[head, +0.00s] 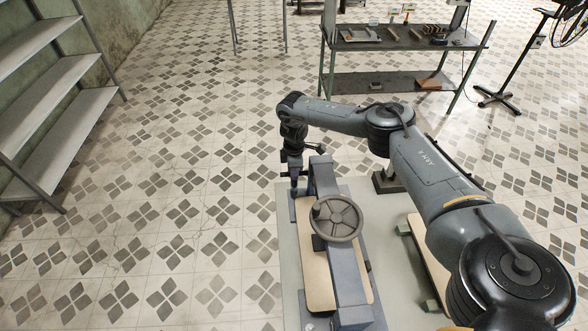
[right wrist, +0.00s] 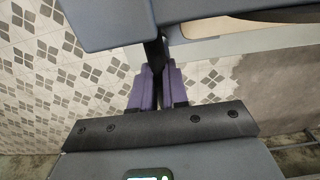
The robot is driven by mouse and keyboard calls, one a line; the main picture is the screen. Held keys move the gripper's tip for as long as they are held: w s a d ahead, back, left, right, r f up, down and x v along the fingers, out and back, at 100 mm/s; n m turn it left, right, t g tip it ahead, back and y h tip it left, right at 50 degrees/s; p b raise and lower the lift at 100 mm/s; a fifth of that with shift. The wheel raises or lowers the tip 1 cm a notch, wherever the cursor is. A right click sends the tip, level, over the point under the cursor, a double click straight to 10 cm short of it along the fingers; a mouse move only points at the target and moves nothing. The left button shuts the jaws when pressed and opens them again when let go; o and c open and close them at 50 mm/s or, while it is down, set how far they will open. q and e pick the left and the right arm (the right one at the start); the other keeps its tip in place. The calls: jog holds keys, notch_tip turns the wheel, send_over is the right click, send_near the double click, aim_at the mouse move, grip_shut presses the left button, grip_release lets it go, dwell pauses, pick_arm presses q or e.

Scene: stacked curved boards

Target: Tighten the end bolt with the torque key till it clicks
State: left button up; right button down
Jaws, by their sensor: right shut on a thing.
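My right gripper (head: 295,183) reaches down at the far end of a blue-grey press frame (head: 348,285). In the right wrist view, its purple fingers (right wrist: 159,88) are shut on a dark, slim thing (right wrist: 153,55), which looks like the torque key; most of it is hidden. The frame, with a round grey handwheel (head: 338,218), stands over a pale curved board (head: 318,285). The end bolt cannot be made out; the gripper and frame cover that spot. I cannot tell whether the key touches it. My left gripper is out of view.
The press stands on a pale grey table top (head: 290,240). A second pale board (head: 428,262) lies to the right, partly behind my right arm. A workbench with tools (head: 400,38) is at the back; grey shelves (head: 70,90) stand at left. The tiled floor between is clear.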

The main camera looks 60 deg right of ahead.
dwell(0.4)
jog(key=shift+p, duration=0.4)
jog(key=shift+f+b, duration=0.3)
jog(key=shift+f, duration=0.2)
dwell(0.6)
jog(key=shift+f, duration=0.55)
jog(key=c, duration=1.7)
grip_release()
jog(key=shift+c, duration=0.2)
grip_shut()
jog(key=shift+r, duration=0.1)
